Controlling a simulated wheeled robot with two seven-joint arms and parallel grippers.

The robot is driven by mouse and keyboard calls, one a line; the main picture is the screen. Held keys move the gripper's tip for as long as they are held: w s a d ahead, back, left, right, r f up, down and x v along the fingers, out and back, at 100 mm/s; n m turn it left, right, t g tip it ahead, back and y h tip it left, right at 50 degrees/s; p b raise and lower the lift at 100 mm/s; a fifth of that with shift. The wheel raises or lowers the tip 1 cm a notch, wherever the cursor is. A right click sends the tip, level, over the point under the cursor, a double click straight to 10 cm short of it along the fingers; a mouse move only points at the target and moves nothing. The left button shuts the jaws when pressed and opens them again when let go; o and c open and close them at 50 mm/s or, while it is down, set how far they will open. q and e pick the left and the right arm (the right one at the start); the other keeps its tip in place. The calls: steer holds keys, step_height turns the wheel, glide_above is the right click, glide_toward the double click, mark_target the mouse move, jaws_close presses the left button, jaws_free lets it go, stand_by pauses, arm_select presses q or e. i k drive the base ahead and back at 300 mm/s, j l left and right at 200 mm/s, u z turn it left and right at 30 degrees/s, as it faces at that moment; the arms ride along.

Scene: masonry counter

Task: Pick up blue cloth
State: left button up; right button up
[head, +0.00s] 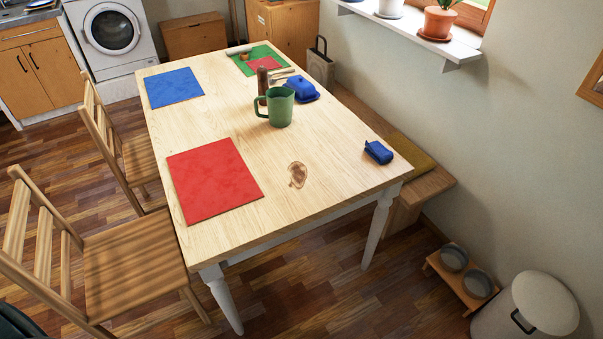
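A small folded blue cloth (378,152) lies on the wooden table (310,135) near its right edge, towards the near right corner. It looks bunched or folded into a small bundle. Neither of my grippers is in the head view, and nothing touches the cloth.
A green jug (281,108), a blue lidded dish (302,89), a red mat (213,178) and a blue mat (174,88) are on the table. Chairs (130,265) stand left; a bench (425,185) runs along the right.

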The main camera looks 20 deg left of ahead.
mark_target(375, 149)
steer(key=i+l+u, duration=0.2)
steer(key=i+l, duration=0.45)
steer(key=i+l+u, duration=0.15)
steer(key=i+l, duration=0.55)
steer(key=l, duration=0.1)
